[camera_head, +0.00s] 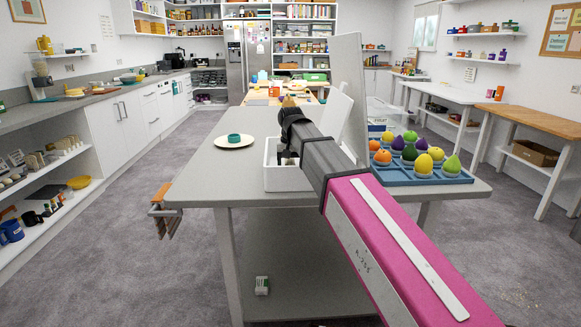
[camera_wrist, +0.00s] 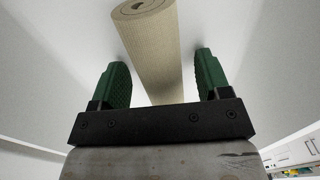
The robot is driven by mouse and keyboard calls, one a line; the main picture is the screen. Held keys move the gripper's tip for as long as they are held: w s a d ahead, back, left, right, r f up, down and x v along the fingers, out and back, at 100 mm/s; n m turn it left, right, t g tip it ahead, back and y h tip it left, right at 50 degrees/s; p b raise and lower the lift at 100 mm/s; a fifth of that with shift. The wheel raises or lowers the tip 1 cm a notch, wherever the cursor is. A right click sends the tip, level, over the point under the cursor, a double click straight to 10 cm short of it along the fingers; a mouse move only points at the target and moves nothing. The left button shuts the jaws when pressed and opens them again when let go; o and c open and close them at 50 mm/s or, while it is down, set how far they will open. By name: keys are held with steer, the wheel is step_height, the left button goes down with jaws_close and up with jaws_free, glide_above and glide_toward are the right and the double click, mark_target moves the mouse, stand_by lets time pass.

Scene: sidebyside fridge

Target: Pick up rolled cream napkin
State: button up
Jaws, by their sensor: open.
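In the wrist view, the rolled cream napkin (camera_wrist: 150,50) is a ribbed, pale beige roll with its spiral end toward the top of the picture. My gripper (camera_wrist: 157,72) is open, its two green fingers on either side of the roll. Gaps show between the roll and both fingers. The near end of the roll is hidden behind the dark gripper bar. White surfaces lie around it. In the head view, my gripper is over or in a white bin (camera_head: 287,180) on the grey table, mostly hidden by my arm. I cannot make out the napkin there.
A blue tray (camera_head: 400,178) of several coloured fruits stands to the right. A tall pale panel (camera_head: 352,90) rises behind my arm. The table's left front is clear.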

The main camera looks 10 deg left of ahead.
steer(key=c, duration=1)
steer(key=shift+r, duration=0.1)
